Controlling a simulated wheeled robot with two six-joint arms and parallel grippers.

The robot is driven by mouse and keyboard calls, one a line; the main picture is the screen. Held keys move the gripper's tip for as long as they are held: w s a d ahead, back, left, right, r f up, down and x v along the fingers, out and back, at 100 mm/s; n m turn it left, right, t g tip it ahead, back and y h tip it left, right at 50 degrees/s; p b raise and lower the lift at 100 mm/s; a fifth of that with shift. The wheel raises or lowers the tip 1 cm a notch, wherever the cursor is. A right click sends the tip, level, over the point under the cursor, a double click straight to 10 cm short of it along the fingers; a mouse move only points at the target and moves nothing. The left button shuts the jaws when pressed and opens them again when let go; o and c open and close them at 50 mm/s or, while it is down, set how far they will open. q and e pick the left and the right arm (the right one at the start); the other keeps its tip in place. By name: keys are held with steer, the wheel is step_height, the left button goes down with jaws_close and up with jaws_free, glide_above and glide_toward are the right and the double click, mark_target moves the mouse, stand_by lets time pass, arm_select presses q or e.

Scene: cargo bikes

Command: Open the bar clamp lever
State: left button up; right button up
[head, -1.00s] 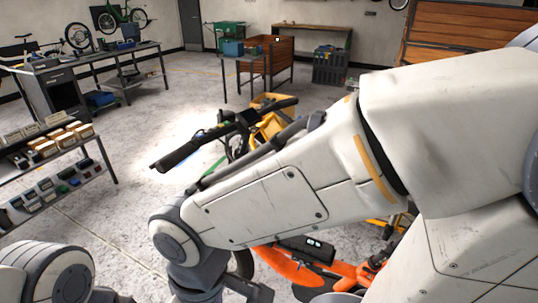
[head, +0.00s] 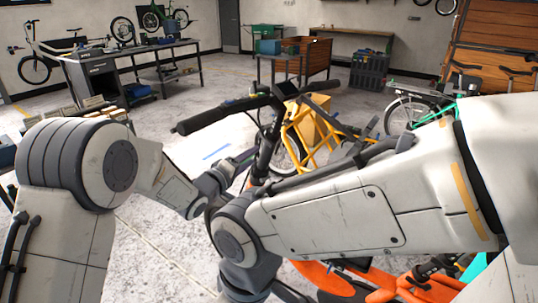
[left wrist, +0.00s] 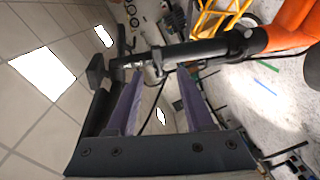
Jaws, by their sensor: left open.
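The cargo bike's black handlebar (head: 230,112) and its dark upright stem (head: 268,148) show in the middle of the head view. My left gripper (head: 242,161) is just left of the stem, partly hidden behind my right arm. In the left wrist view my left gripper (left wrist: 162,72) is open, with its two purple fingers pointing at the black stem (left wrist: 205,48). A collar-like clamp part (left wrist: 160,60) on the stem lies between or just beyond the fingertips. I cannot make out the lever clearly or tell whether it is touched. My right gripper is out of view.
The orange bike frame (head: 335,280) is below my right arm, which crosses the front of the bike. A yellow bike (head: 312,130) and a green bike (head: 408,108) stand behind. A workbench (head: 140,65) is at the back left.

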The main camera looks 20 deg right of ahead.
mark_target(269, 145)
arm_select(q)
steer(key=shift+h, duration=0.5)
steer(key=x, duration=1.1)
steer(key=shift+f, duration=0.15)
steer(key=shift+c, duration=0.3)
jaws_close()
steer(key=shift+a, duration=0.1)
stand_by(0.4)
